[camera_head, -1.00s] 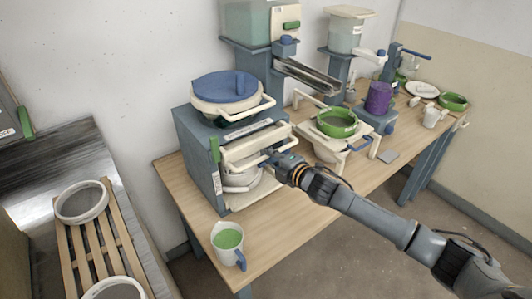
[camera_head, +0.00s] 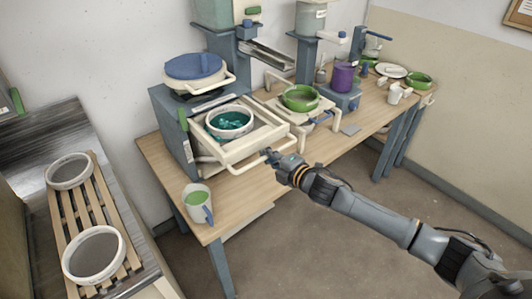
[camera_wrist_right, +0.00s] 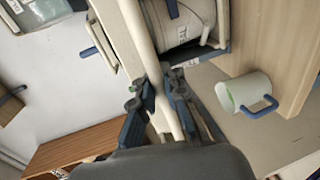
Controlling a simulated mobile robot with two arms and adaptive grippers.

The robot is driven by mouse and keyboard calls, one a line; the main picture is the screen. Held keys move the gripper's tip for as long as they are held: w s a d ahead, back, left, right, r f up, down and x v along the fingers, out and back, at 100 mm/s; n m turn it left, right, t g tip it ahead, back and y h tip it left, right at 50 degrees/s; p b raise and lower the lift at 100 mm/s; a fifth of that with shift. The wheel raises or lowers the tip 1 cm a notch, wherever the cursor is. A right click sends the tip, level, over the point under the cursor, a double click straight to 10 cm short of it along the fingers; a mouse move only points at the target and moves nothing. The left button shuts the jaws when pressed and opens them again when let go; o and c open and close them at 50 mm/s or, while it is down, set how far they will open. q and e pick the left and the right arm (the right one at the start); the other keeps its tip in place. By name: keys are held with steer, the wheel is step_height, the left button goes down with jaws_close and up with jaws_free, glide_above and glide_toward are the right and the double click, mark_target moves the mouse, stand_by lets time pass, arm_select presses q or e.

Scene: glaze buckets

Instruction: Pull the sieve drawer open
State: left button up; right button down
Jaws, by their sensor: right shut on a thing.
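The sieve drawer (camera_head: 252,147) is a cream tray standing well out from the blue-grey cabinet (camera_head: 172,130). A white round sieve (camera_head: 229,121) with teal contents sits in it. My right gripper (camera_head: 272,158) is shut on the cream handle bar (camera_head: 236,168) at the drawer's front, near its right end. In the right wrist view, the bar (camera_wrist_right: 133,30) passes between the gripper's dark fingers (camera_wrist_right: 160,100). The fingers partly hide the bar. My left gripper is not in view.
A mug (camera_head: 197,203) with green contents stands at the table's near left corner. A green bowl (camera_head: 300,98) on a cream stand is right of the drawer. A blue-lidded pot (camera_head: 194,73) tops the cabinet. Open floor (camera_head: 300,240) lies before the table.

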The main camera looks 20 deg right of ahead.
steer(key=shift+s+d+r, duration=0.1)
steer(key=shift+s, duration=0.05)
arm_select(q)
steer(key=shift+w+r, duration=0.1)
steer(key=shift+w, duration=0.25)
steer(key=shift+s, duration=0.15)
arm_select(e)
steer(key=c, duration=1.4)
jaws_free()
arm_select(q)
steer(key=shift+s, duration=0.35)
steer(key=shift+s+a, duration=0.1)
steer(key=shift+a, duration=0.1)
arm_select(e)
steer(key=shift+s, duration=0.1)
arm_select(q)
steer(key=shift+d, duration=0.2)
arm_select(e)
steer(key=v, duration=1.1)
steer(key=shift+s+d, duration=0.15)
steer(key=shift+s, duration=0.25)
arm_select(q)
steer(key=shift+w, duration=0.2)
arm_select(e)
steer(key=shift+r, duration=0.1)
